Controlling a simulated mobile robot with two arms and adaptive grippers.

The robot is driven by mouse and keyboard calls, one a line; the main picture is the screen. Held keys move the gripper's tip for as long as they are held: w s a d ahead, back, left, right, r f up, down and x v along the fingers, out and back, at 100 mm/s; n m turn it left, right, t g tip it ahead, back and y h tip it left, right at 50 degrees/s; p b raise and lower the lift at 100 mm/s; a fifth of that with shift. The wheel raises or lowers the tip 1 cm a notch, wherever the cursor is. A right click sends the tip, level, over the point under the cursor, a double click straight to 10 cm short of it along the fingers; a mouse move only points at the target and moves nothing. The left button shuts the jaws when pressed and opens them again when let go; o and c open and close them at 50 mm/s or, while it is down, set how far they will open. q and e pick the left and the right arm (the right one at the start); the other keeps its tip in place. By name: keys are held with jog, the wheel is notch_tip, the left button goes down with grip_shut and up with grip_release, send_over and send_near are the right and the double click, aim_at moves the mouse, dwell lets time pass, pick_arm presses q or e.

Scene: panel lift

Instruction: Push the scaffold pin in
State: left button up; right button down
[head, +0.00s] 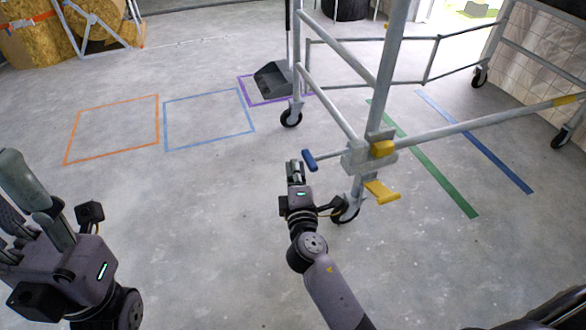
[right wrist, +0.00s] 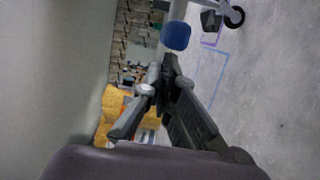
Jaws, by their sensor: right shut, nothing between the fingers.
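The scaffold pin has a blue end (head: 309,160) that sticks out to the left of the clamp joint on the near post of the scaffold (head: 385,75). In the right wrist view the blue end (right wrist: 176,36) is just beyond my fingertips. My right gripper (head: 294,165) is shut and empty, just left of the pin's end; I cannot tell whether they touch. The pin's shaft inside the joint is hidden. My left gripper (head: 25,215) is at the lower left, far from the scaffold, and its jaw opening does not show clearly.
Yellow levers (head: 381,191) and wheels are on the scaffold's lower part. A dustpan (head: 272,78) stands behind it. Orange (head: 111,130) and blue floor outlines lie on clear floor to the left. Green and blue stripes run beneath the scaffold. Boards (head: 35,38) stand at the back left.

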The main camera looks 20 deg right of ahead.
aim_at(318, 159)
jog(key=shift+d, duration=0.15)
jog(key=d+p, duration=0.1)
jog(key=d, duration=0.5)
jog(key=shift+w, duration=0.1)
jog(key=shift+a, duration=0.1)
